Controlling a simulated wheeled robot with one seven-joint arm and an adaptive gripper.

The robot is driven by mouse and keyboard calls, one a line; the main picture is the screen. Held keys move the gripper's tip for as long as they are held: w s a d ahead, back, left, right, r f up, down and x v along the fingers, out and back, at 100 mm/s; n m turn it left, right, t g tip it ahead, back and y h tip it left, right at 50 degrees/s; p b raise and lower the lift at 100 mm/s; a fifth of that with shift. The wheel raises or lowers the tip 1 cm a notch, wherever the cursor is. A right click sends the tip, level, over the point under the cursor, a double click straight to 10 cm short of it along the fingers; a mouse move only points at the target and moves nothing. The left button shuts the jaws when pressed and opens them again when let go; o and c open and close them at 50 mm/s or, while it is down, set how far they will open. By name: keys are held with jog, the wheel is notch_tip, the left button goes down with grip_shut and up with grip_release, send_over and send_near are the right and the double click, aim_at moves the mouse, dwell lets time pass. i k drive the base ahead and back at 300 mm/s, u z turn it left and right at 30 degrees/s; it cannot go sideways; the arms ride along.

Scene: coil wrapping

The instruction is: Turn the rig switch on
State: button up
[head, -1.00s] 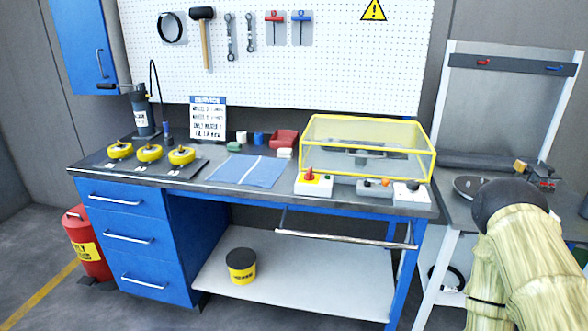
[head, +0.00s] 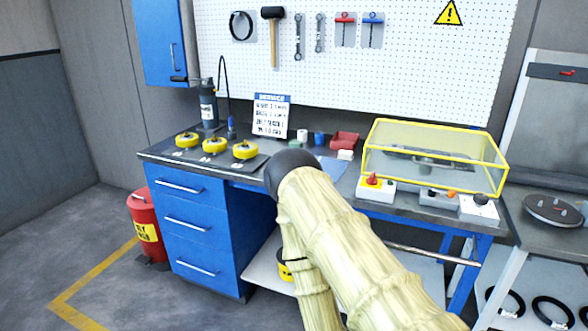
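The rig under a yellow-framed clear cover (head: 434,155) stands at the right of the blue workbench. At its front left is a white box with a red knob on a yellow plate (head: 373,181). To the right are a box with small orange and dark controls (head: 438,199) and a white box with a black knob (head: 480,205). I cannot tell which control is the rig switch, or its setting. My sleeved arm crosses the middle, its dark joint in front of the bench edge, left of the boxes. My gripper is not in view.
Several yellow-topped round parts (head: 214,146) sit on a dark mat at the bench's left. A sign (head: 270,115), a red bin (head: 344,140) and a blue cloth (head: 331,169) are on the bench. A red can (head: 146,225) stands on the floor at left.

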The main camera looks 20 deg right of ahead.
aim_at(372, 181)
jog(key=u, duration=0.4)
jog(key=i, duration=0.45)
jog(key=z, duration=1.35)
